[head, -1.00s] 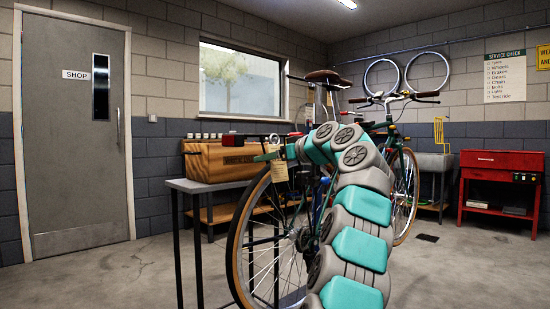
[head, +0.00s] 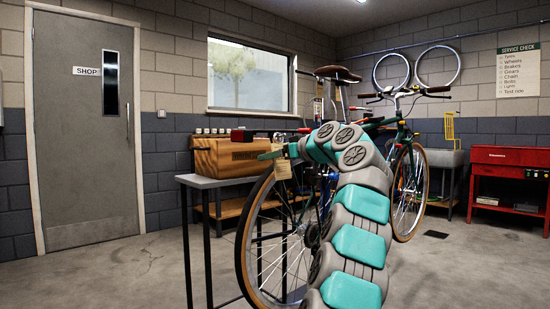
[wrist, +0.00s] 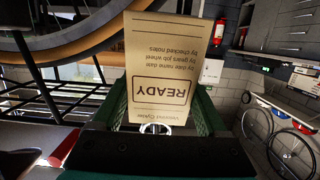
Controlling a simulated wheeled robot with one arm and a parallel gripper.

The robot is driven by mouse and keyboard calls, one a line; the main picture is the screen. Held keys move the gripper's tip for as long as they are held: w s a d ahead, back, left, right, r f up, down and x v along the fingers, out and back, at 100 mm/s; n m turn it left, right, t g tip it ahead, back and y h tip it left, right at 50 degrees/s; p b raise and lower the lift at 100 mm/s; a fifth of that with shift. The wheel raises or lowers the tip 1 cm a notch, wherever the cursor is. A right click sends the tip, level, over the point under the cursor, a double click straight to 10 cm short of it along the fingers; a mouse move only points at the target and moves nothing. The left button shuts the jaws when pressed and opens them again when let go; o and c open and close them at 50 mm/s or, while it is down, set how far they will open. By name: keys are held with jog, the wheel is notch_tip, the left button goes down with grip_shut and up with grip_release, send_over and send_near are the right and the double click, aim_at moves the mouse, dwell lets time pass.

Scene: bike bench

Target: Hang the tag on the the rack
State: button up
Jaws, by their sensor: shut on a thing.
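The tag is a beige card printed "READY" (wrist: 165,60), upside down in the wrist view. My gripper (wrist: 158,100) has green fingers on either side of its lower part and is shut on it. In the head view the tag (head: 283,171) hangs below my gripper (head: 274,154), beside the bicycle's rear wheel. Black metal bars (wrist: 65,97) to the left of the tag in the wrist view look like the bicycle's rack, apart from the tag in the picture.
The bicycle (head: 409,185) stands in front of my arm. A red tool bench (head: 505,180) stands at the right. The floor at the left is clear.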

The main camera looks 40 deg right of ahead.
jog(key=o, duration=1.2)
jog(key=b+v, duration=0.1)
jog(key=v, duration=0.7)
jog(key=shift+d, duration=0.1)
jog(key=shift+w, duration=0.1)
